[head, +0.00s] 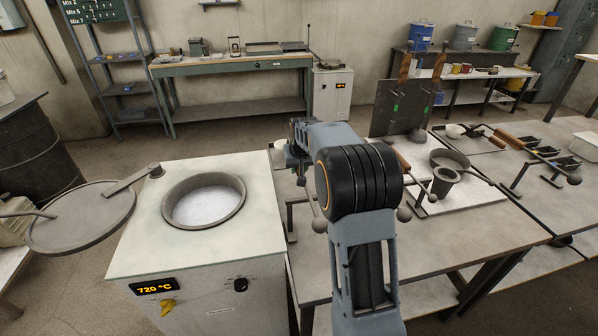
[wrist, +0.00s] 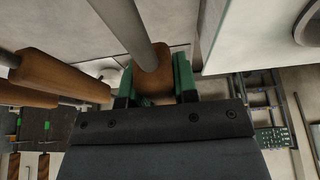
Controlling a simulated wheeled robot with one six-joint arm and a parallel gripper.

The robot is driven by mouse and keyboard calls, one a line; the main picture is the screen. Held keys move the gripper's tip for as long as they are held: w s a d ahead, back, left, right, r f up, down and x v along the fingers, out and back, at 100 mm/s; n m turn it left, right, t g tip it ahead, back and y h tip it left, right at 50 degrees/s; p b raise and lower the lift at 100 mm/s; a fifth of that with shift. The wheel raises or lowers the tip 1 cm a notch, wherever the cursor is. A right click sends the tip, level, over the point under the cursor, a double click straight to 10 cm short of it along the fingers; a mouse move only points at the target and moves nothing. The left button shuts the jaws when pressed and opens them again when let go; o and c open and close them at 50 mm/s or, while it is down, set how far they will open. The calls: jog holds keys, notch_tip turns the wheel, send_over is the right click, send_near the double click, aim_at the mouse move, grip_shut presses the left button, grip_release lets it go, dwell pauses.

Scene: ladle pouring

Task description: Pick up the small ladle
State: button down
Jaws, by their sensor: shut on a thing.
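My gripper (wrist: 156,84) is shut on the wooden handle (wrist: 154,97) of a ladle, which I take to be the small ladle. The handle sits between the green fingertips in the wrist view, and its grey metal rod (wrist: 126,28) runs up and left. The ladle's bowl is not clear in either view. In the head view my arm hides most of the gripper, which is near the left end of the worktable beside the furnace. I cannot tell whether the ladle is clear of its rest.
The furnace (head: 230,262) has a round open pot (head: 214,228) with its lid (head: 82,217) swung left. Other wooden-handled tools (wrist: 60,78) lie close beside the held handle. A dark crucible (head: 444,181) and a tall dark panel (head: 400,106) stand on the table to the right.

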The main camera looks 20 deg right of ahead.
jog(key=s+a+r+b, duration=0.2)
jog(key=s+a+r, duration=0.4)
jog(key=s+r, duration=0.5)
jog(key=shift+s, duration=0.85)
jog(key=shift+r, duration=0.1)
